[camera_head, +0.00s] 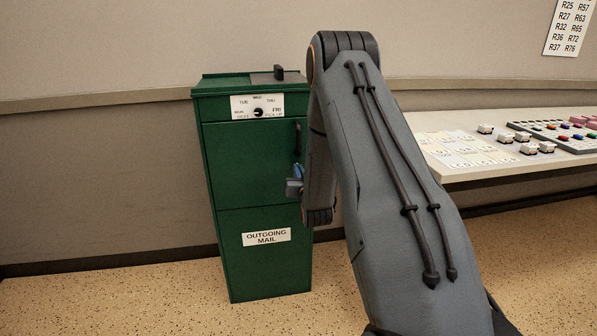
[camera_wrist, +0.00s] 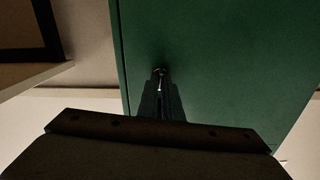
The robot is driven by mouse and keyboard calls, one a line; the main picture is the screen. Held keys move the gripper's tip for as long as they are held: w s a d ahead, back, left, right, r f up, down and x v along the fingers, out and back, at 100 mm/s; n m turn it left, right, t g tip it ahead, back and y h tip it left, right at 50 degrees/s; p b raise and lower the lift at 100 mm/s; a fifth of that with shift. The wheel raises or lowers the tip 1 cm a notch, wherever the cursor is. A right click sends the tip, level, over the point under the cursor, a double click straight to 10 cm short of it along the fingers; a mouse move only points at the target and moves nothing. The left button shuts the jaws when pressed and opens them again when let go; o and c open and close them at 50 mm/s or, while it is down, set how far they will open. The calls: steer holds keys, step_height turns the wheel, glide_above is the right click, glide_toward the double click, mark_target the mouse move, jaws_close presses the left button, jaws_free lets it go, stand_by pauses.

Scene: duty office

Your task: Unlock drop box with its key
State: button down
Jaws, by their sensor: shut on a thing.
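The green drop box (camera_head: 257,180) stands upright against the wall in the head view, its door shut and a dark vertical handle (camera_head: 297,138) near the door's right edge. Its green face (camera_wrist: 230,60) fills much of the wrist view. My gripper (camera_head: 295,184) is at the right side of the door, below the handle, partly hidden by my arm. In the wrist view my gripper (camera_wrist: 162,98) is shut on the key (camera_wrist: 160,82), a thin bright metal piece. The key's far end meets a small round lock (camera_wrist: 159,71) on the green face; I cannot tell how deep it is in.
The box has a day dial plate (camera_head: 257,106) above the door and an "OUTGOING MAIL" label (camera_head: 266,237) below. A pale desk (camera_head: 480,172) with button panels (camera_head: 560,133) stands to the right. The floor left of the box is clear.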

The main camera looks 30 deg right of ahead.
steer(key=shift+d+f+m+p, duration=0.1)
steer(key=shift+m+p, duration=0.35)
steer(key=shift+m, duration=3.6)
steer(key=shift+f+m+p, duration=0.1)
steer(key=shift+m+p, duration=0.3)
steer(key=shift+m, duration=3.65)
steer(key=c, duration=1.9)
jaws_free()
steer(key=shift+c, duration=0.2)
steer(key=shift+s, duration=0.1)
